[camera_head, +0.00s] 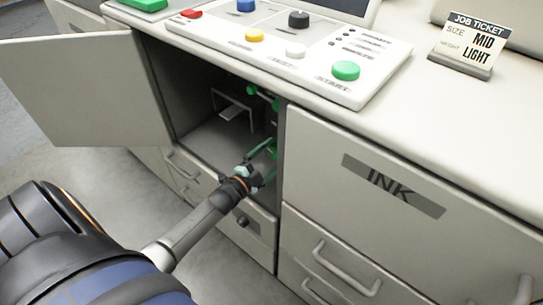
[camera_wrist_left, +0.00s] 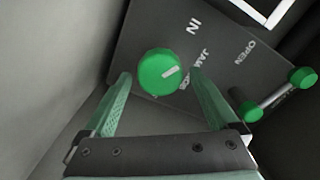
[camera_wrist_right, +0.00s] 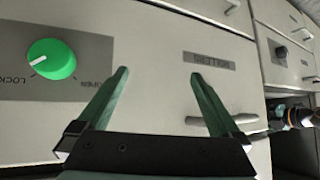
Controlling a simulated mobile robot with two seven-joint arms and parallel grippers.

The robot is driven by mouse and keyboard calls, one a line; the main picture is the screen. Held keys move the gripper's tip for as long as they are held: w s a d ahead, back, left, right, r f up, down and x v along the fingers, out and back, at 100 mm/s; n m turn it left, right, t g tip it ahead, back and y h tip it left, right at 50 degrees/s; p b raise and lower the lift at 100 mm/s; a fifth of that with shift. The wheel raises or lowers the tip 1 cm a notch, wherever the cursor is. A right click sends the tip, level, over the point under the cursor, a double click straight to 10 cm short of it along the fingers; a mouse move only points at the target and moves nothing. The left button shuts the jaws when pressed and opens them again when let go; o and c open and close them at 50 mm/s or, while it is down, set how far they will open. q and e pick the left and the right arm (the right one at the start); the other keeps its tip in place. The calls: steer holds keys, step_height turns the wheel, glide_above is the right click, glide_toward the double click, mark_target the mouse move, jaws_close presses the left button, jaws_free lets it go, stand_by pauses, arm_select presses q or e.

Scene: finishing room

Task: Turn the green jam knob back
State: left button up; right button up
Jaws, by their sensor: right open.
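The green jam knob (camera_wrist_left: 157,72), round with a white pointer line, sits on a dark panel (camera_wrist_left: 210,25) with the words IN and OPEN and a partly hidden JAM label. My left gripper (camera_wrist_left: 160,82) is open, its two fingers apart on either side of the knob, with a gap showing at each side. In the head view my left gripper (camera_head: 262,163) reaches into the open cabinet, and the knob cannot be told apart there. My right gripper (camera_wrist_right: 160,75) is open and empty, seen only in its own wrist view, facing a drawer front.
A green-ended lever (camera_wrist_left: 268,105) is right of the jam knob. The cabinet door (camera_head: 85,85) stands open at left. Another green knob (camera_wrist_right: 50,60), marked LOCK and OPEN, is on a front panel. The INK drawer (camera_head: 393,185) is right of the opening. Coloured buttons top the console (camera_head: 320,85).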

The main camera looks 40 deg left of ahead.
arm_select(q)
steer(key=shift+o, duration=0.2)
steer(key=shift+s, duration=0.1)
arm_select(e)
steer(key=shift+s, duration=0.15)
arm_select(q)
steer(key=s+a+p, duration=0.1)
steer(key=s, duration=1.1)
steer(key=shift+s, duration=0.15)
arm_select(e)
steer(key=shift+w+d+r, duration=0.1)
steer(key=shift+w+r, duration=0.1)
steer(key=shift+r, duration=0.35)
steer(key=shift+s+f, duration=0.15)
steer(key=shift+s, duration=0.1)
